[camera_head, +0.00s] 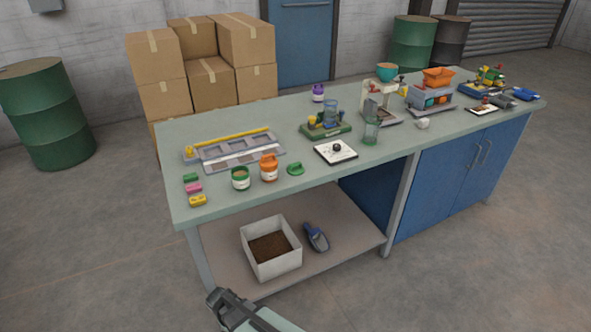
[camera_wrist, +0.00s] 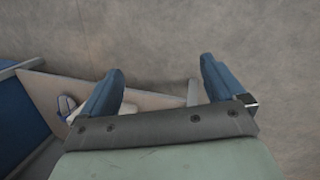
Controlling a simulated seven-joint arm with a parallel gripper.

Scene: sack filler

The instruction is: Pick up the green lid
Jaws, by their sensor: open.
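The green lid (camera_head: 295,169) lies on the workbench top near its front edge in the head view. It sits to the right of an orange-lidded jar (camera_head: 268,167) and an open green-rimmed jar (camera_head: 240,178), apart from both. My gripper (camera_head: 216,296) is low in front of the bench, far below and to the left of the lid, near the bottom edge of the picture. In the wrist view my gripper (camera_wrist: 160,85) has its two blue fingers spread apart with nothing between them. The lid does not show in the wrist view.
The workbench (camera_head: 215,205) carries colored blocks (camera_head: 193,188), a grey tray (camera_head: 235,152), a black-knobbed white board (camera_head: 336,151) and a glass (camera_head: 371,130). On its lower shelf are a white box of soil (camera_head: 278,265) and a blue scoop (camera_head: 316,238). Floor in front is clear.

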